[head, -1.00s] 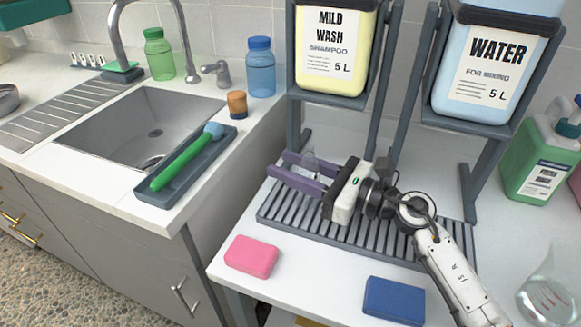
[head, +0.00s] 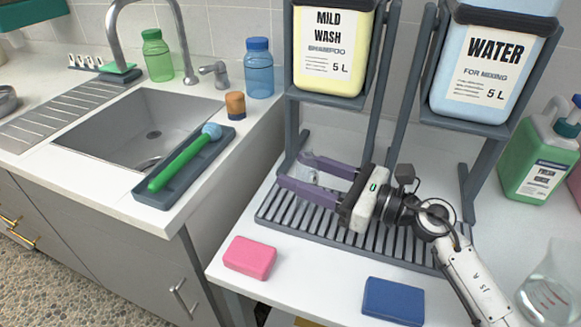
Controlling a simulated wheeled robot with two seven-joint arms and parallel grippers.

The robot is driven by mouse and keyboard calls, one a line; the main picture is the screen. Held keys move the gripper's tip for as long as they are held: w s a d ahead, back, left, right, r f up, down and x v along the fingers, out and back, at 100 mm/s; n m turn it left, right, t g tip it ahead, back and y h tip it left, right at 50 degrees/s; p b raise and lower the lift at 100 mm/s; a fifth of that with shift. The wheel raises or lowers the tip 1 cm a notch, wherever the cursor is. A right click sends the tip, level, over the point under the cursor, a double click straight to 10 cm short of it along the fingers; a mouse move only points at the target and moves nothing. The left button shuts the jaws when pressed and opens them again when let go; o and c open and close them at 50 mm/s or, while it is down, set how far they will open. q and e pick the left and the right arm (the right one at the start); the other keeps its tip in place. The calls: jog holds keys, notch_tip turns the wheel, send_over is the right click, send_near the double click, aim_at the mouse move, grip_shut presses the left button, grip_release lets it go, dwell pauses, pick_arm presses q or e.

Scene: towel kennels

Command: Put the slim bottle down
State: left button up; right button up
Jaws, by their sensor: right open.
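The slim bottle (head: 306,172) looks clear and small. It stands at the left back of the grey slatted rack (head: 350,236), below the mild wash container. My right gripper (head: 293,167) comes in from the right with its two purple fingers apart. The bottle shows between the fingers near their tips, with a gap to the palm. The near finger hides its lower part, so I cannot tell exactly how its base rests. My left gripper is not in view.
The mild wash container (head: 328,50) and water container (head: 490,75) hang on grey stands behind the rack. A pink block (head: 250,257) and blue block (head: 393,301) lie in front. A glass flask (head: 548,290) stands at right. The sink (head: 140,125) is left.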

aim_at(317, 178)
jog(key=shift+v, duration=2.15)
